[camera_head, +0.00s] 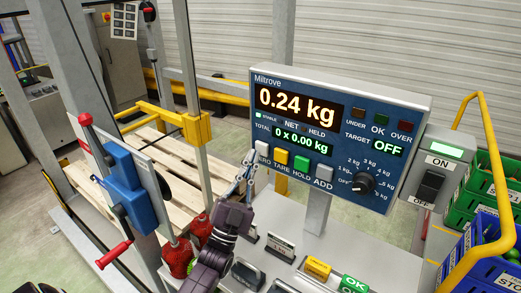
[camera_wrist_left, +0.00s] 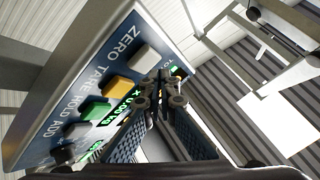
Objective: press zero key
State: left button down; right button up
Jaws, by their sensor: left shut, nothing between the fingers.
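The pale grey zero key (camera_head: 262,148) is the leftmost in a row of keys on the blue panel of the Miltrove scale display (camera_head: 345,120), which reads 0.24 kg. My left gripper (camera_head: 250,159) is shut and empty, its tips just left of and slightly below the key, covering the first letter of the ZERO label. In the left wrist view the zero key (camera_wrist_left: 146,58) stands out from the panel, with the shut fingertips (camera_wrist_left: 160,88) close beside it. I cannot tell whether they touch. My right gripper is not in view.
The yellow TARE key (camera_head: 281,156), green HOLD key (camera_head: 301,163) and grey ADD key (camera_head: 323,172) follow to the right. A selector knob (camera_head: 363,182) and an ON/OFF switch box (camera_head: 436,170) are further right. Red bottles (camera_head: 178,258) stand beside my left arm.

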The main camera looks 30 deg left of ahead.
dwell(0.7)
pick_arm(q)
jog(key=shift+w, duration=0.45)
jog(key=shift+w+b, duration=0.35)
jog(key=shift+b, duration=0.05)
dwell(0.4)
dwell(0.4)
jog(key=shift+s, duration=0.85)
jog(key=shift+p, duration=0.3)
jog(key=s, duration=0.2)
jog(key=s+p, duration=0.1)
jog(key=s, duration=0.2)
jog(key=shift+a, duration=0.2)
